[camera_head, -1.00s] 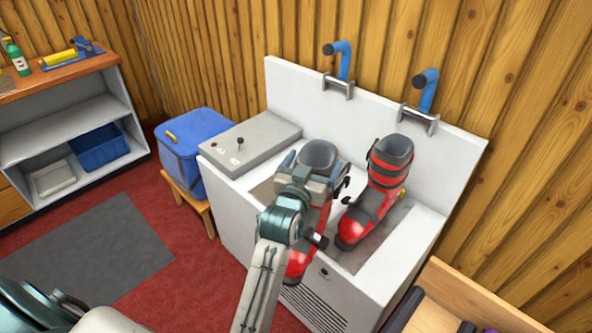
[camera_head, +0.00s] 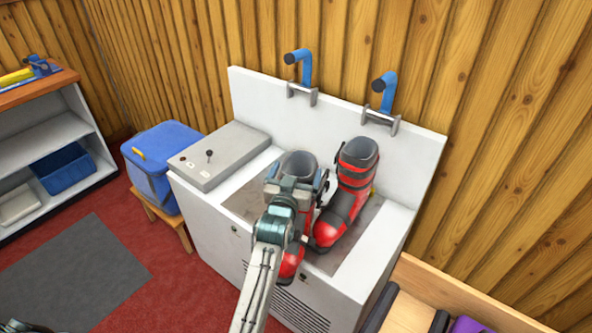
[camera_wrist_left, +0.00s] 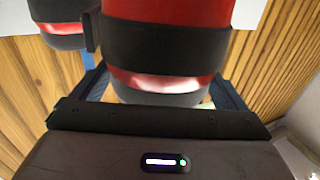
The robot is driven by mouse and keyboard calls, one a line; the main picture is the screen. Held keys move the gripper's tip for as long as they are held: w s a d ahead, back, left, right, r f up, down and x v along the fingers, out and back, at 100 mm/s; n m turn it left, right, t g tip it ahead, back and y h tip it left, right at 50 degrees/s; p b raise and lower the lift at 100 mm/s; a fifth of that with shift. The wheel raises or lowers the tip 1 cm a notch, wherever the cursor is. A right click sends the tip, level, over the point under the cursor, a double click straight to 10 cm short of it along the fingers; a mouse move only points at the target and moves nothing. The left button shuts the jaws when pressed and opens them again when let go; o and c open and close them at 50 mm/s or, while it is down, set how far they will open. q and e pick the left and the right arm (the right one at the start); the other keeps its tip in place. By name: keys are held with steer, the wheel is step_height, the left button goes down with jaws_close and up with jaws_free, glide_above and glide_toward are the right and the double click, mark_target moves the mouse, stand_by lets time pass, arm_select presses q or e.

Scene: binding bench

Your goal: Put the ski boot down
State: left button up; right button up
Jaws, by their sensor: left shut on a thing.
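My left gripper (camera_head: 298,192) is shut on a red and grey ski boot (camera_head: 291,262), its jaws around the upper part. In the left wrist view, the red shell and black band of this boot (camera_wrist_left: 165,50) fill the space between the fingers. The held boot is upright at the left of the other boot, with its toe toward the front edge of the white bench (camera_head: 200,212). My arm hides much of it, and I cannot tell whether its sole touches the bench. A second, matching boot (camera_head: 345,205) stands in the bench's recess. My right gripper is out of view.
Two blue-topped posts (camera_head: 303,65) (camera_head: 384,90) rise at the bench's back wall. A grey control box (camera_head: 219,155) with a small lever is at its left end. A blue cooler (camera_head: 160,160) sits on a wooden stool beside the bench. Dark and purple items (camera_head: 466,325) lie at lower right.

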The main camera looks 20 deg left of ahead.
arm_select(q)
steer(key=shift+r, duration=0.15)
steer(key=o, duration=1.7)
steer(key=shift+f, duration=0.2)
steer(key=shift+s+r+p, duration=0.15)
steer(key=shift+s+p, duration=0.25)
steer(key=shift+s, duration=0.05)
steer(key=s+p, duration=0.7)
steer(key=s, duration=0.4)
steer(key=shift+d, duration=0.3)
